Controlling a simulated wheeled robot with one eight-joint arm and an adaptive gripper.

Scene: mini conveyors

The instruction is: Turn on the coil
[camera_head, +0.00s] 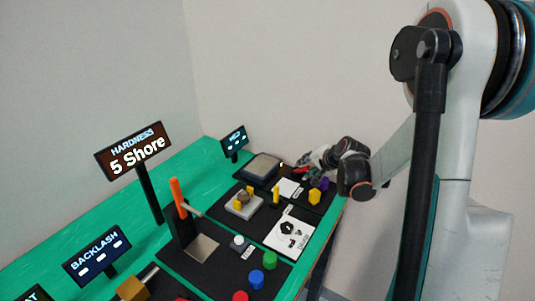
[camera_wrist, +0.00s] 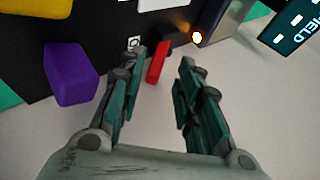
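In the wrist view a red lever (camera_wrist: 157,62) stands at the edge of the black base, beside a small white icon label (camera_wrist: 134,43). My gripper (camera_wrist: 165,74) is open, its two fingers apart. The lever shows between the fingertips, closer to the left one; I cannot tell whether it touches. A dark box (camera_wrist: 222,22) with a glowing lamp (camera_wrist: 197,37) on its near corner is at upper right, possibly the coil's housing. The field display (camera_wrist: 290,27) shows only dashes. In the head view my gripper (camera_head: 308,167) is small at the far station, near the box (camera_head: 262,167).
A purple block (camera_wrist: 70,73) stands left of my fingers, with a yellow block (camera_wrist: 70,14) behind it. On the green table, the hardness sign (camera_head: 134,150) and backlash sign (camera_head: 97,256) stand nearer. The floor beyond the base edge is clear.

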